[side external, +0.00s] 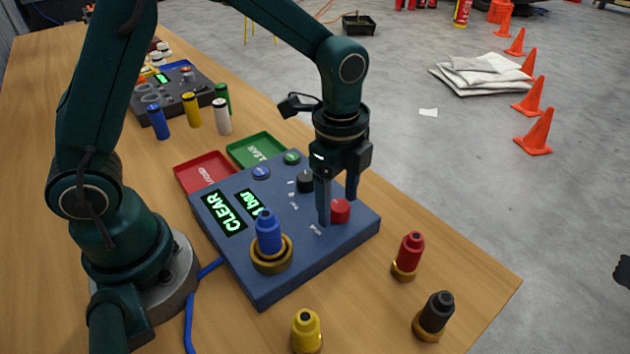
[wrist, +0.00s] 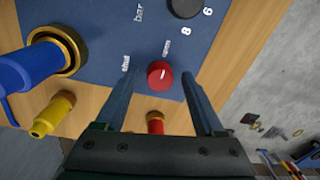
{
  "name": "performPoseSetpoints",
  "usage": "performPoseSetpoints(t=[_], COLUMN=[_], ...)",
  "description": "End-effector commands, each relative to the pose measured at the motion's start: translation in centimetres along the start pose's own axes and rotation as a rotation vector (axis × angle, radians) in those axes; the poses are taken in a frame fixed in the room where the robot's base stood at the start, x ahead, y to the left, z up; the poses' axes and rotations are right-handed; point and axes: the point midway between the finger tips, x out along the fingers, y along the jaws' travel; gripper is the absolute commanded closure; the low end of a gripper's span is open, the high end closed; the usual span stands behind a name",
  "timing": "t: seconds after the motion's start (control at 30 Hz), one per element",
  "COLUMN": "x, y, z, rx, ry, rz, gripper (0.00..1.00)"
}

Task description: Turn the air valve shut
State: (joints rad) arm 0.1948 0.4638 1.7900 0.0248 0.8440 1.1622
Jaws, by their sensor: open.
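The air valve is a red knob (side external: 340,210) on the right part of the blue control panel (side external: 290,284). In the wrist view the red knob (wrist: 160,75) has a short white mark on top, with the words "open" and "shut" printed beside it. My gripper (side external: 337,208) points down over the panel with its jaws open. Its fingers stand on either side of the knob, and the wrist view shows gaps between them and the knob. I cannot tell exactly how low the fingertips are.
A blue fitting (side external: 268,232) stands in a brass ring on the panel. A black knob (side external: 305,182) sits behind the red one. Displays read "CLEAR" and "1 bar". Red (side external: 409,256), black (side external: 435,316) and yellow (side external: 306,331) fittings stand nearby. Red (side external: 204,173) and green (side external: 256,150) trays lie behind.

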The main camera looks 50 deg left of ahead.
Motion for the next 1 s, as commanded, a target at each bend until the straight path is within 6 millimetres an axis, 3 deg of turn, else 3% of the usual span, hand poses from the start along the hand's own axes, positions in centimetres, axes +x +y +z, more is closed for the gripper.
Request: performPoseSetpoints(t=[0.17, 0.37, 0.7, 1.0], x=[0.0, -0.02, -0.04, -0.05], y=[0.0, 0.0, 0.01, 0.06], z=[0.02, 0.01, 0.0, -0.03], rx=[0.0, 0.0, -0.035, -0.217], ry=[0.0, 0.0, -0.002, -0.01], rz=[0.0, 0.0, 0.0, 0.001], gripper=[0.29, 1.0, 1.0, 1.0])
